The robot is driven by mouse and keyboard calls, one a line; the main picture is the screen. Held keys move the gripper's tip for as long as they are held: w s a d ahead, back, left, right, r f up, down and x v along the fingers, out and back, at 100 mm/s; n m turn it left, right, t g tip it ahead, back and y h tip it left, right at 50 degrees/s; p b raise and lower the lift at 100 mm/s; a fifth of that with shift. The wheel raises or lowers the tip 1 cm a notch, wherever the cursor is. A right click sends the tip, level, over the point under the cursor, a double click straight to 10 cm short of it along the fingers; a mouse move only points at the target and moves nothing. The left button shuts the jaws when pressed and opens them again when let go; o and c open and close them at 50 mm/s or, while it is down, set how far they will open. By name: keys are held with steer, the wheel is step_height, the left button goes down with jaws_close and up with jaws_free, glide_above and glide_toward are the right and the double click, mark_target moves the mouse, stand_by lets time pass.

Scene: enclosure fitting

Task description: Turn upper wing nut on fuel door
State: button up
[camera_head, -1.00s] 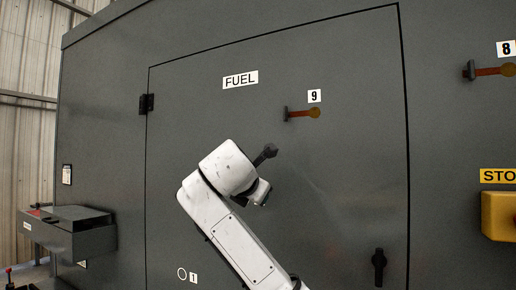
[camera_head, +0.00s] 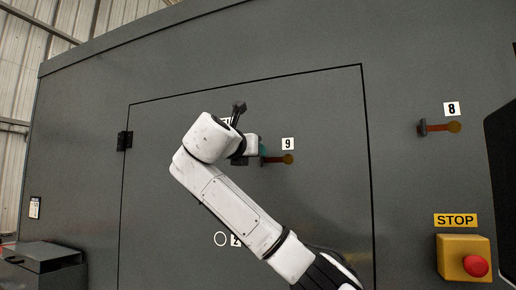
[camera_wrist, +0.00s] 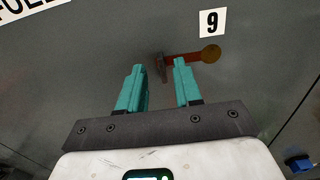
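The upper wing nut (camera_head: 263,159) is a small dark piece beside a round-ended orange-brown bar (camera_head: 287,159), below the "9" label on the grey fuel door (camera_head: 320,120). In the wrist view the wing nut (camera_wrist: 160,68) stands nearly upright, with the bar (camera_wrist: 208,55) running right from it. My gripper (camera_wrist: 158,68) has two teal fingers spread apart, with the nut seen in the gap near their tips. In the head view my gripper (camera_head: 262,148) is close to the nut and partly hides it. I cannot tell whether the fingers touch it.
Another wing nut (camera_head: 422,128) is at the right under the "8" label. A yellow box with a red STOP button (camera_head: 476,266) is at the lower right. A hinge (camera_head: 125,140) is on the door's left edge. A grey box (camera_head: 42,258) juts out at the lower left.

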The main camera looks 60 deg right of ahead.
mark_target(262, 160)
steer(key=shift+w+d+p, duration=0.15)
steer(key=shift+d+p, duration=0.45)
steer(key=shift+d, duration=1.5)
jaws_close()
steer(key=shift+f, duration=0.1)
